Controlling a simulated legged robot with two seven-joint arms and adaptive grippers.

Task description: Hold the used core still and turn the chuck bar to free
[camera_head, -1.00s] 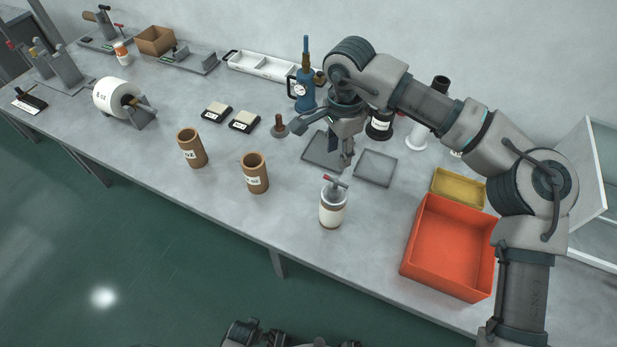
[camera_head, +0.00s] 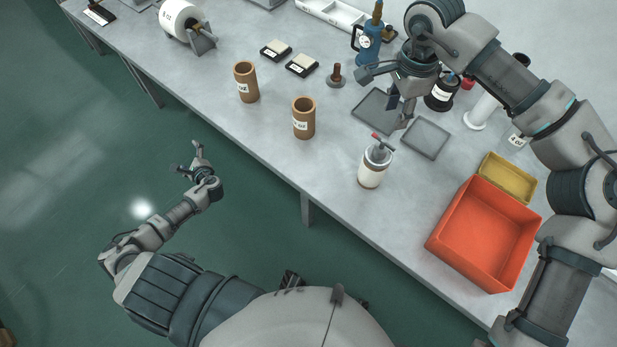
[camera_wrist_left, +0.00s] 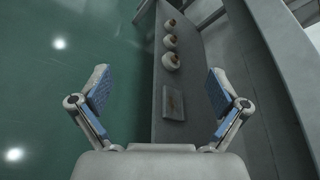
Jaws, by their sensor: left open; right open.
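The used core appears to be the white cylinder with a brown band (camera_head: 372,168), standing upright near the table's front edge. A grey chuck with a red-tipped bar (camera_head: 381,142) sits in its top. My left gripper (camera_head: 188,158) is open and empty over the green floor, left of the table and well apart from the core. Its spread blue-padded fingers also show in the left wrist view (camera_wrist_left: 160,90). My right gripper (camera_head: 388,90) is open above the dark grey tray, behind the core and not touching it.
Two brown tubes (camera_head: 246,82) (camera_head: 304,118) stand left of the core. An orange bin (camera_head: 484,236) and a yellow tray (camera_head: 508,178) are on the right. Flat grey trays (camera_head: 426,138) lie behind the core. The table (camera_head: 265,135) between is bare.

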